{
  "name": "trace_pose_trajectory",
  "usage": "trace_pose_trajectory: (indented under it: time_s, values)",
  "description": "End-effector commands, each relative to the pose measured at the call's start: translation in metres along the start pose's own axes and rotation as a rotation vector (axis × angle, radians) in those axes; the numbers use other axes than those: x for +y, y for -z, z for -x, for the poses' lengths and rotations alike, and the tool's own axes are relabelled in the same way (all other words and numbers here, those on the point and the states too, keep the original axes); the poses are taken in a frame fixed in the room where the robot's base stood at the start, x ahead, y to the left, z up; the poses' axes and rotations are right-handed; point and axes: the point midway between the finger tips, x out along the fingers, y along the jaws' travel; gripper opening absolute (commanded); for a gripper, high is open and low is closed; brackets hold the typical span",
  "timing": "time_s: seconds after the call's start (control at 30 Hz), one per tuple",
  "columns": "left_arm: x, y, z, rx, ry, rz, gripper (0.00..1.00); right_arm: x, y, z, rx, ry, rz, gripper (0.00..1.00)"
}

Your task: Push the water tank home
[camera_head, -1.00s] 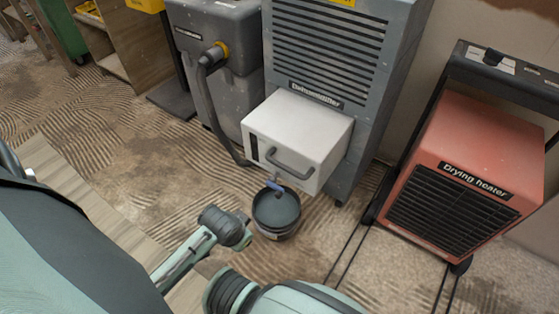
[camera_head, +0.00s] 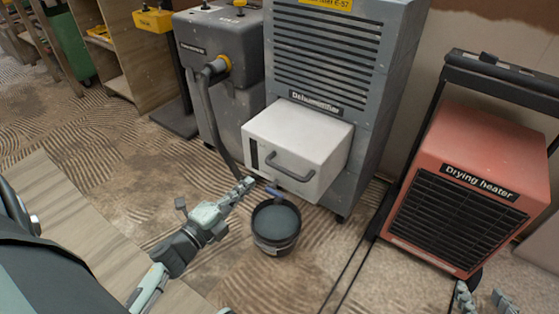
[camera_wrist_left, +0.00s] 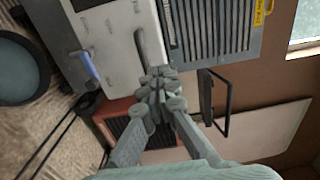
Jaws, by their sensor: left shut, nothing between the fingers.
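The white water tank (camera_head: 305,137) with a grey handle (camera_head: 290,166) juts out from the front of the grey dehumidifier (camera_head: 320,60). In the left wrist view the tank (camera_wrist_left: 110,30) is at the top, tilted by the camera angle. My left gripper (camera_head: 246,184) is shut and empty, low and left of the tank's front in the head view. In the wrist view its fingertips (camera_wrist_left: 158,84) are together, overlapping the view near the handle's end; contact cannot be told. My right gripper (camera_head: 484,299) shows only its separated fingertips at the bottom right edge.
A dark bucket (camera_head: 276,225) stands on the floor below the tank, with a blue tap (camera_head: 275,192) above it. A red drying heater (camera_head: 462,185) stands to the right. A grey unit with a hose (camera_head: 215,95) stands left. Patterned floor lies open at left.

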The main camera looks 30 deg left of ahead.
Motion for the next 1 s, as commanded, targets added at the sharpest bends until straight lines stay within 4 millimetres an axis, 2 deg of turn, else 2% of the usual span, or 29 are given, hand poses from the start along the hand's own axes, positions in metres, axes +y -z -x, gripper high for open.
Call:
trace_pose_trajectory:
  time_s: [0.17,0.4,0.6,0.8,1.0]
  values:
    - [-0.003,0.0,-0.024,0.004,0.005,-0.001,0.0,0.001,-0.002,0.001,-0.011,-0.003,0.0,0.4]
    - [-0.003,0.0,-0.077,0.003,0.005,0.0,0.0,0.003,-0.006,0.001,-0.028,-0.007,0.001,0.4]
    - [-0.002,0.0,-0.114,0.001,0.004,0.002,0.0,0.003,-0.006,0.001,-0.028,-0.007,0.001,0.4]
    - [-0.002,0.0,-0.134,0.001,0.003,0.003,0.0,0.003,-0.004,0.0,-0.019,-0.006,0.0,0.4]
    - [-0.001,0.001,-0.138,0.001,0.001,0.003,0.0,0.002,-0.004,0.0,-0.017,-0.004,0.0,0.4]
